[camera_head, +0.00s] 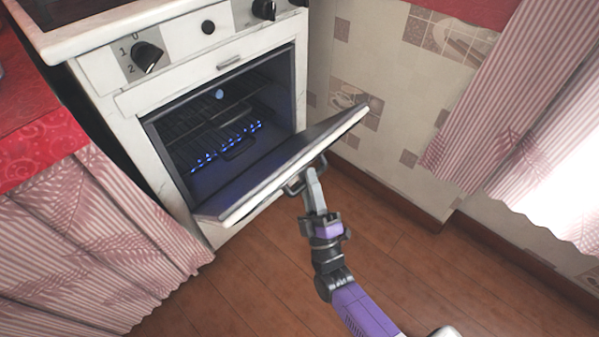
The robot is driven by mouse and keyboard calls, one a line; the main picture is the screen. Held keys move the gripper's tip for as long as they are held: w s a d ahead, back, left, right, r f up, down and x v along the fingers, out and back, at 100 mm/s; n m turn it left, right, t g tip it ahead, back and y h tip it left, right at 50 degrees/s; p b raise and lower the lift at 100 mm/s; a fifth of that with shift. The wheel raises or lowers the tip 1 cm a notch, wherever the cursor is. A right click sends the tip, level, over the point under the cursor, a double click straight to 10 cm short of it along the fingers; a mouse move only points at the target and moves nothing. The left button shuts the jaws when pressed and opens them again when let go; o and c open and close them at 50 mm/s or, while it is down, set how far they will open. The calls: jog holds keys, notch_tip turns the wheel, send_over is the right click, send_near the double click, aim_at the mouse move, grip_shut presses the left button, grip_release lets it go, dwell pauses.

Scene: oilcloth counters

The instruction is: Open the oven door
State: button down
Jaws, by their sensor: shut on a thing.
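The white oven (115,103) stands at the upper left. Its door (290,160) is tilted well down and away from the front, so the cavity (215,125) shows with dark racks and a row of small blue flames. The door handle (296,187) is on the outer face of the door. My gripper (312,180) is shut on the handle, with my arm reaching in from the lower right. The fingertips are small and partly hidden against the handle.
A counter with a red cloth (40,140) and a pink striped curtain (90,240) stands left of the oven. A tiled wall (385,110) and another striped curtain (490,110) are at the right. The brown wooden floor (240,290) before the oven is clear.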

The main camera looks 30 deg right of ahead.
jog(key=shift+s+d+f+b, duration=0.1)
jog(key=shift+s+f+b, duration=0.1)
jog(key=shift+s+f, duration=0.3)
jog(key=shift+s+d+f+b, duration=0.1)
jog(key=shift+s+f+b, duration=0.1)
jog(key=shift+f, duration=0.45)
jog(key=c, duration=1.4)
grip_release()
